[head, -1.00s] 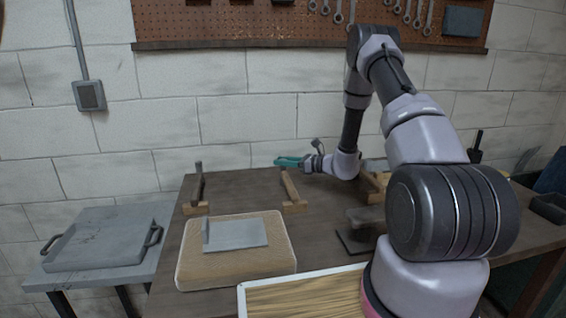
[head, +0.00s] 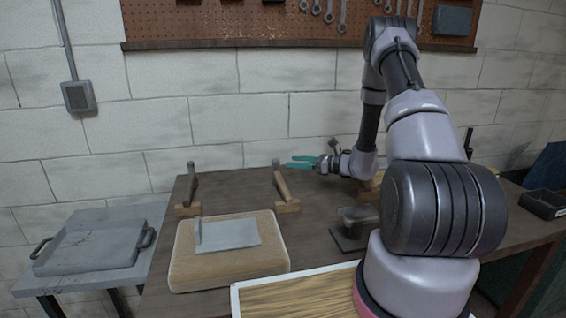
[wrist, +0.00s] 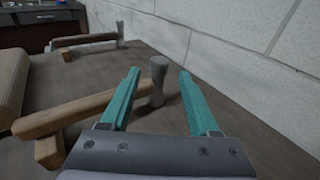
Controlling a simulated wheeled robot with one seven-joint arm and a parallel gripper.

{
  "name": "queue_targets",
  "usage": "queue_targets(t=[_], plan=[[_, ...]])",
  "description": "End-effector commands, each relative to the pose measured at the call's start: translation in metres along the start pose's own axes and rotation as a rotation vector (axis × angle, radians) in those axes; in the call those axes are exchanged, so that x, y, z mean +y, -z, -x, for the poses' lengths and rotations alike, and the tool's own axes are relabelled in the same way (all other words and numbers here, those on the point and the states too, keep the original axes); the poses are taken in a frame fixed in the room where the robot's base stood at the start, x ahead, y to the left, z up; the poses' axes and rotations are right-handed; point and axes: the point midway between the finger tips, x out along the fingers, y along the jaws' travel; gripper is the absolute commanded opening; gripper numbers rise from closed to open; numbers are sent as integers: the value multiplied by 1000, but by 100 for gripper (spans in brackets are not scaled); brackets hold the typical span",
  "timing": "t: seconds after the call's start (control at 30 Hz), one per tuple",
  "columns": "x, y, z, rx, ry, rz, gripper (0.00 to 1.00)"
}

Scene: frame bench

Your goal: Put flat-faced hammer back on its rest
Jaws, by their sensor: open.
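Two hammers with wooden handles and grey heads lie at the back of the bench in the head view, a near one (head: 282,185) in the middle and another (head: 190,182) to its left. Each lies by a wooden block, the middle block (head: 289,207) and the left block (head: 187,210). I cannot tell which hammer is flat-faced. My gripper (head: 289,164), with teal fingers, is open and empty, just right of the middle hammer's head. In the wrist view that head (wrist: 158,72) shows between the fingers, beyond them, and its handle (wrist: 75,112) passes behind the left finger.
A tan pad (head: 230,276) with a grey plate (head: 228,235) lies at the front. A dark block on a plate (head: 350,240) and a wooden piece (head: 368,193) stand near my arm. A white-framed board (head: 290,300) lies in front. A brick wall (head: 290,110) rises close behind.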

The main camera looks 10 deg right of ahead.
Motion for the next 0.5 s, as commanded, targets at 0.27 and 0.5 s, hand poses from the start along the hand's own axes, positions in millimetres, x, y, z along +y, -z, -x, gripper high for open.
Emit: queue_targets(t=[0.27,0.5], plan=[[1,-2,33,1,-3,4,62],[34,-60,28,52,-156,149,62]])
